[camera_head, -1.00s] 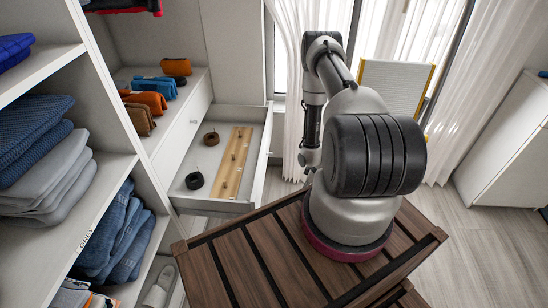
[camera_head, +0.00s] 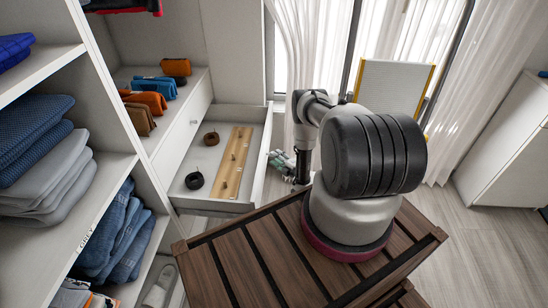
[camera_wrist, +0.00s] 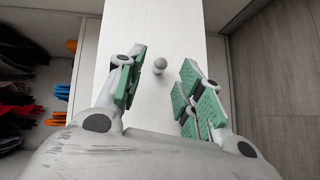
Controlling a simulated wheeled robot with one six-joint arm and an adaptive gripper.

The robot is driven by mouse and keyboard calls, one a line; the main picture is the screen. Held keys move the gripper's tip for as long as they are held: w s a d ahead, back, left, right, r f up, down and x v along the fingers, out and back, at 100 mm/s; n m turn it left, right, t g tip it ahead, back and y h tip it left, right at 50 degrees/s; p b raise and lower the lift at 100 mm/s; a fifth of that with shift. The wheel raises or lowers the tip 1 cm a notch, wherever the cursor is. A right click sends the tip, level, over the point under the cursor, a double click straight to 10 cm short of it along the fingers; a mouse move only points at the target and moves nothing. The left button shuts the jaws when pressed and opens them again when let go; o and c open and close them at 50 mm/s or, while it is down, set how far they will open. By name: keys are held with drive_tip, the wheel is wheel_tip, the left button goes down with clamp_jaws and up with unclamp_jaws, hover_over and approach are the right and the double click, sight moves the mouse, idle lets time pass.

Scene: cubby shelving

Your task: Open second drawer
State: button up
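An open white drawer (camera_head: 186,207) sticks out from the shelving in the head view. Its front panel (camera_head: 262,158) is on the right side. My gripper (camera_head: 274,160) is just outside that panel, partly hidden behind my arm. In the wrist view my gripper (camera_wrist: 158,92) is open, with green pads on both fingers. A white panel (camera_wrist: 160,25) with a small round knob (camera_wrist: 160,65) lies ahead. The knob shows between the fingers, slightly beyond them, with nothing gripped. I cannot tell for certain which drawer this panel belongs to.
In the open drawer lie a wooden strip (camera_head: 232,163) and two dark rolls (camera_head: 194,181). A closed drawer with a small knob (camera_head: 193,122) is at its left. A slatted wooden top (camera_head: 235,270) lies in front. Floor (camera_head: 470,235) is free at the right.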

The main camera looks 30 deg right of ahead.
drive_tip(key=x, duration=0.2)
drive_tip(key=shift+w, duration=0.3)
drive_tip(key=shift+c, duration=0.2)
clamp_jaws()
drive_tip(key=s+d, duration=0.2)
drive_tip(key=d, duration=0.1)
drive_tip(key=shift+s+d, duration=0.25)
drive_tip(key=shift+d, duration=0.05)
drive_tip(key=shift+o, duration=0.2)
unclamp_jaws()
